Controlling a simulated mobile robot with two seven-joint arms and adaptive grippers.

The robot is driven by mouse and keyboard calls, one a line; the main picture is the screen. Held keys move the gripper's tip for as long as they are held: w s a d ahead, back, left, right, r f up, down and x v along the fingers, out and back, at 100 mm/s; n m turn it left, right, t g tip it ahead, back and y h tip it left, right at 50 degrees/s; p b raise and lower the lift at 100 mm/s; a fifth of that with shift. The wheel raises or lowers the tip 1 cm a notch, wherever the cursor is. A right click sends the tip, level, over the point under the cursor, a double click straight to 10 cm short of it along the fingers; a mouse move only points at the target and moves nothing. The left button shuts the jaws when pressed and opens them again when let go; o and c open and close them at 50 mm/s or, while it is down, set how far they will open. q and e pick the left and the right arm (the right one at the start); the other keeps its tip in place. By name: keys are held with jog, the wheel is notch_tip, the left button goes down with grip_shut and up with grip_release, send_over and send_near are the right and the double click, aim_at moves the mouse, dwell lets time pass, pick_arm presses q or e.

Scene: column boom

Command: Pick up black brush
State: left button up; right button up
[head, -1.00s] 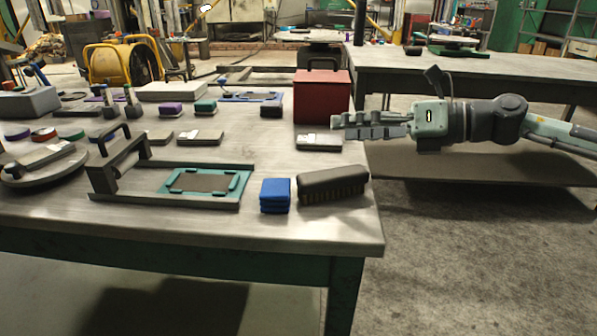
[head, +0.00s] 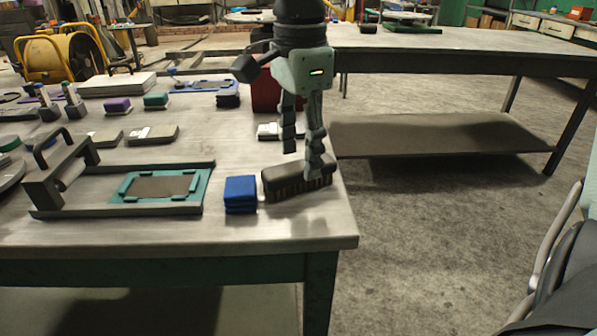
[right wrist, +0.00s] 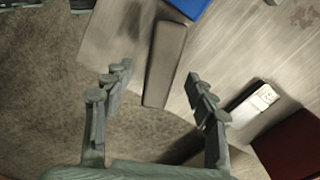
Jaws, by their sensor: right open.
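The black brush (head: 283,184) lies on the workbench near its front right corner, dark back up and bristles down. My right gripper (head: 302,162) points down over it, open and empty. In the head view one fingertip overlaps the brush's right part and the other ends just above its back edge; I cannot tell whether they touch it. In the right wrist view the brush (right wrist: 164,64) lies between the two spread fingers (right wrist: 159,73), reaching ahead of the fingertips. My left gripper is not in view.
A blue stack of pads (head: 240,194) sits just left of the brush. A red box (head: 265,98) and a small pale-topped block (head: 268,131) stand behind. A teal-framed fixture (head: 158,187) lies further left. The bench's right edge is close, with open floor (head: 430,240) beyond.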

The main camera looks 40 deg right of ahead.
aim_at(300, 164)
jog(key=shift+w+f, duration=0.1)
jog(key=shift+f, duration=1.45)
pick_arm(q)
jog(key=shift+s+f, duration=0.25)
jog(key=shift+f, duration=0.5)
pick_arm(e)
jog(key=shift+c, duration=0.5)
jog(key=shift+c, duration=1.1)
grip_shut()
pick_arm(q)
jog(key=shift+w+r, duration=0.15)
